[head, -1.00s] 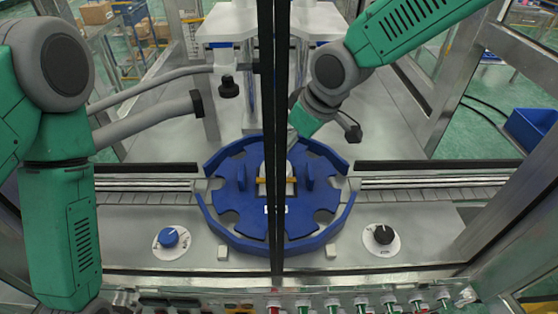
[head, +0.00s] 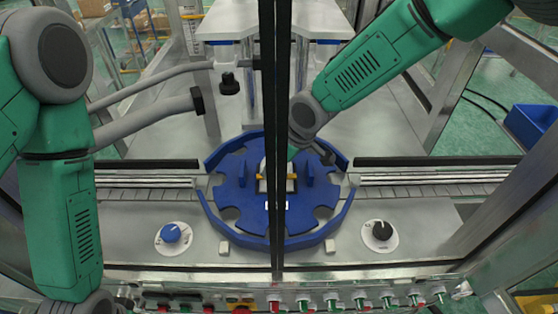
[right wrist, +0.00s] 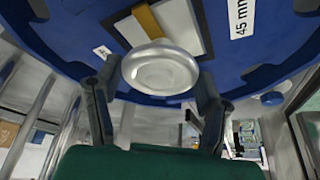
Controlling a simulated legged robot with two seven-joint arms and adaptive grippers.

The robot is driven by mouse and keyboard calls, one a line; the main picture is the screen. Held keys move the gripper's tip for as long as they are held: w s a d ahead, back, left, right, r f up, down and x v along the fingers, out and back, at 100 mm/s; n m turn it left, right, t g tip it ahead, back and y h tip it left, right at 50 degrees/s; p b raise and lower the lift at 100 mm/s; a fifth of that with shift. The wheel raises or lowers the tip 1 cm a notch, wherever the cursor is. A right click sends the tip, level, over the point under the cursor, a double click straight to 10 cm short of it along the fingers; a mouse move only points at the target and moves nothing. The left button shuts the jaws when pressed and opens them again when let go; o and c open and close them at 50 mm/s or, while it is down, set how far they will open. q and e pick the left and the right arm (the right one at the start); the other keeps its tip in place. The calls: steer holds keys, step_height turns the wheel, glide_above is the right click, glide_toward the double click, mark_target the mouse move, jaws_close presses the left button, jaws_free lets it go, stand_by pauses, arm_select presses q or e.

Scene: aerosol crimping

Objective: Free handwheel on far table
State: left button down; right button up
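The blue star-shaped turntable (head: 232,214) lies flat in the middle of the bench, with a pale block and a yellow bar (head: 263,185) at its centre. In the right wrist view a round silvery knob (right wrist: 160,68), possibly the handwheel, is in front of the blue plate (right wrist: 65,45). My right gripper (right wrist: 160,85) has its fingers spread on both sides of this knob, with no clear contact. In the head view the right gripper is mostly hidden behind a dark post and its own wrist. My left arm hangs at the left; its gripper is out of view.
A dark vertical post (head: 275,90) crosses the view. Conveyor strips (head: 430,180) run left and right of the turntable. A blue dial (head: 173,236) and a black dial (head: 380,235) are on the bench front. A row of buttons (head: 330,302) lines the front edge.

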steer(key=shift+c, duration=1)
steer(key=shift+n, duration=0.3)
steer(key=n, duration=0.1)
steer(key=n+g, duration=0.1)
steer(key=n+y, duration=0.1)
steer(key=n, duration=0.1)
steer(key=shift+w+d+g, duration=0.15)
steer(key=shift+w+g, duration=0.1)
steer(key=shift+g, duration=0.05)
steer(key=n+g+b, duration=0.1)
steer(key=n, duration=0.2)
steer(key=shift+w, duration=0.15)
steer(key=shift+r+n+g+b, duration=0.1)
steer(key=shift+n+g+b, duration=0.3)
steer(key=shift+n, duration=0.3)
steer(key=shift+w, duration=0.1)
steer(key=o, duration=1.1)
steer(key=shift+r, duration=0.1)
steer(key=shift+o, duration=0.3)
